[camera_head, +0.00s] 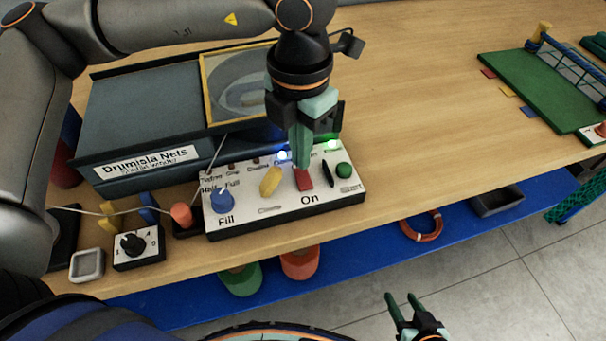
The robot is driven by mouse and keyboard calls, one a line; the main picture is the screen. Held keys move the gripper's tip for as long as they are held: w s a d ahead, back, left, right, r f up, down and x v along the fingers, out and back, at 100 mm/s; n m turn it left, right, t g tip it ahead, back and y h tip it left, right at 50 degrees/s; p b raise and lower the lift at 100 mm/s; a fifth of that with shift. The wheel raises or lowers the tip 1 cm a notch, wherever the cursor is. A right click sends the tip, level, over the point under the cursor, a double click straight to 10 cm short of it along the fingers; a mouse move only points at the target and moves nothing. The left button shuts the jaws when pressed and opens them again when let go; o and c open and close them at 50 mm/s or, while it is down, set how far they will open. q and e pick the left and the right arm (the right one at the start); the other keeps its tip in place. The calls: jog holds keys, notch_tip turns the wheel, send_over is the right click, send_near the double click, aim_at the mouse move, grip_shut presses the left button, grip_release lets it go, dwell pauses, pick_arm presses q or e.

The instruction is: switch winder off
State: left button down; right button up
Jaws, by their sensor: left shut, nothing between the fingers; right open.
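The winder (140,118) is a dark grey box labelled "Drumisla Nets" at the left of the table, with a yellow-framed window. Its white control panel (240,196) stands in front, with a blue knob (222,201) marked "Fill", a yellow lever (270,181), a red switch (304,180) above the word "On", a black switch and a green button (344,170). A blue-white light and a green light are lit. My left gripper (302,164) is shut and points down at the red switch, its tips at or just above it; contact is unclear. My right gripper (403,301) is open and empty, low in front of the table.
A small black-knob box (138,248) and a grey dish (87,265) stand left of the panel, with a cable nearby. A green board (533,98) lies at the right. A blue lower shelf holds spools and an orange ring (421,226). The table's middle is clear.

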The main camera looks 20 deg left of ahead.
aim_at(301, 172)
pick_arm(q)
jog(key=shift+f+b, duration=1)
jog(key=shift+f, duration=0.05)
dwell(0.9)
jog(key=shift+r, duration=0.1)
jog(key=shift+r+p, duration=2)
jog(key=shift+r, duration=1.5)
